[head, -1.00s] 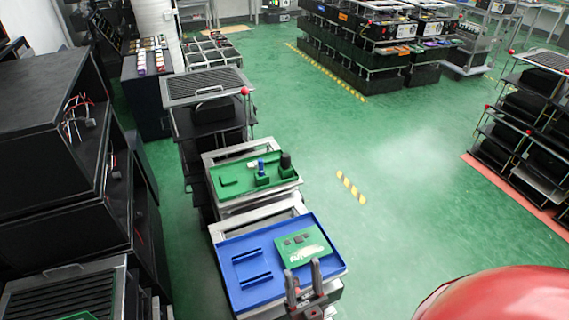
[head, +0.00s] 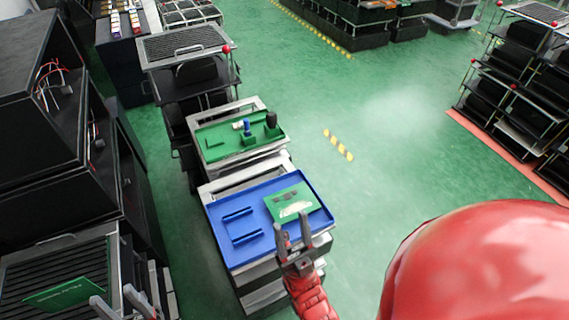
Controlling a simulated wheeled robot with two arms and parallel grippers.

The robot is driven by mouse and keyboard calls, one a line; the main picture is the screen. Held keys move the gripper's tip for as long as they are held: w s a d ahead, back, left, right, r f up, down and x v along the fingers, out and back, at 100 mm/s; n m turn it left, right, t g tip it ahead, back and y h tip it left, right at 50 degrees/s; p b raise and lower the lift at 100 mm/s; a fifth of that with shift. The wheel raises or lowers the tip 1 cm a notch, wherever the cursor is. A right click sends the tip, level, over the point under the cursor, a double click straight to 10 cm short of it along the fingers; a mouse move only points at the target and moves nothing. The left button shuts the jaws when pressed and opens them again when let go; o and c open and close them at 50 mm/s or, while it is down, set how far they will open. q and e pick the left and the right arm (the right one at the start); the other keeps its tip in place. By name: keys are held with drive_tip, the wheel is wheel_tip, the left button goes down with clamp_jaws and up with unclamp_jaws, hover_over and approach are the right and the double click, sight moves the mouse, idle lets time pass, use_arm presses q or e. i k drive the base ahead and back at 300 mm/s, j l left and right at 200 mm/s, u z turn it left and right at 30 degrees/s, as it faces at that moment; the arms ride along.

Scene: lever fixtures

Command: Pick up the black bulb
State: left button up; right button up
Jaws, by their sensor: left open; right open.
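The black bulb (head: 271,119) stands upright at the right end of the green tray (head: 214,146). A blue-topped piece (head: 248,127) on a green block and a small white piece (head: 238,125) are beside it. My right gripper (head: 292,222) is open and empty over the front right of the blue tray (head: 235,255), nearer to me than the bulb and apart from it. My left gripper (head: 112,293) is open at the bottom left, far from the bulb, with only its fingers in view.
A green circuit board (head: 292,202) lies on the blue tray. Another green board (head: 62,293) lies on a ribbed rack at lower left. Black cabinets (head: 50,180) stand on the left.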

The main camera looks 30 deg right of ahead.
sight(271, 117)
drive_tip(key=l+z, duration=0.45)
drive_tip(key=i+l+z, duration=0.1)
drive_tip(key=l+z, duration=0.3)
drive_tip(key=i+l+z, duration=0.25)
drive_tip(key=l+z, duration=0.15)
drive_tip(key=i+l+z, duration=0.6)
drive_tip(key=z, duration=0.15)
drive_tip(key=i+l+u, duration=0.2)
drive_tip(key=i, duration=0.25)
drive_tip(key=i+l+u, duration=0.25)
drive_tip(key=i, duration=0.15)
drive_tip(key=i+u, duration=0.2)
drive_tip(key=u, duration=0.2)
drive_tip(key=i+u, duration=0.2)
drive_tip(key=u, duration=0.25)
drive_tip(key=i+u, duration=0.2)
drive_tip(key=u, duration=0.2)
drive_tip(key=i+l+u, duration=0.15)
drive_tip(key=u, duration=0.3)
